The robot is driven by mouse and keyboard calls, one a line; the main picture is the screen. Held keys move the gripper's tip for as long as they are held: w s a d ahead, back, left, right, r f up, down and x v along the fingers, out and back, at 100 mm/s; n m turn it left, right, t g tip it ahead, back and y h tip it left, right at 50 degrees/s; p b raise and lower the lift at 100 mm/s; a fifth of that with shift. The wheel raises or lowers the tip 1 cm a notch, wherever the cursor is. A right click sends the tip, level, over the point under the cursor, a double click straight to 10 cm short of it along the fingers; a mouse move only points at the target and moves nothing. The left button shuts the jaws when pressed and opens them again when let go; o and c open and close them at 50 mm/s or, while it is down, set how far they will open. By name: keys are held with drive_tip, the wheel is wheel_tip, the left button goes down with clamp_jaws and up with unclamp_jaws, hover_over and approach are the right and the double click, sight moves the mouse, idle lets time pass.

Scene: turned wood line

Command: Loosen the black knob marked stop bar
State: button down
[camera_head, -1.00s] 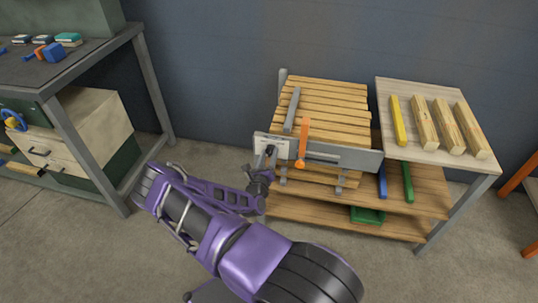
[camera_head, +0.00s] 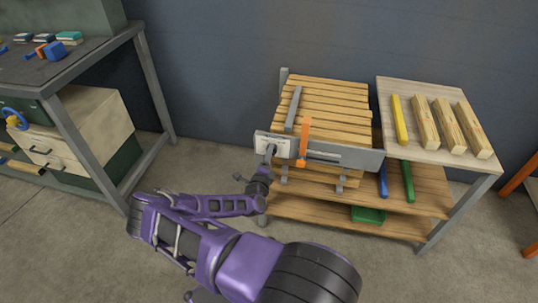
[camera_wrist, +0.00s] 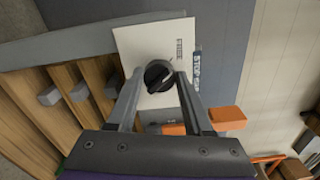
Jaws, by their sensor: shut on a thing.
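The black knob (camera_wrist: 157,76) sits on a white plate (camera_wrist: 128,40) with lettering beside it, in the wrist view. A blue label next to the plate appears to read stop bar. My gripper (camera_wrist: 160,82) has its two fingers on either side of the knob and is shut on it. In the head view my gripper (camera_head: 268,158) reaches the white plate (camera_head: 262,144) at the left end of the grey bar on the slatted bench front. The knob is mostly hidden there by my gripper.
An orange lever (camera_head: 304,142) stands close to the right of my gripper. A grey bar (camera_head: 345,156) runs along the bench front. Wooden blocks (camera_head: 447,124) and a yellow one (camera_head: 399,119) lie on the side table. Floor is clear to the left.

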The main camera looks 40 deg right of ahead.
drive_tip(key=shift+s+f+n, duration=0.15)
drive_tip(key=shift+n, duration=0.35)
drive_tip(key=shift+c, duration=1.5)
unclamp_jaws()
drive_tip(key=shift+a, duration=0.1)
drive_tip(key=p+v, duration=0.1)
drive_tip(key=v, duration=1.6)
drive_tip(key=shift+p, duration=0.35)
drive_tip(key=shift+a, duration=0.15)
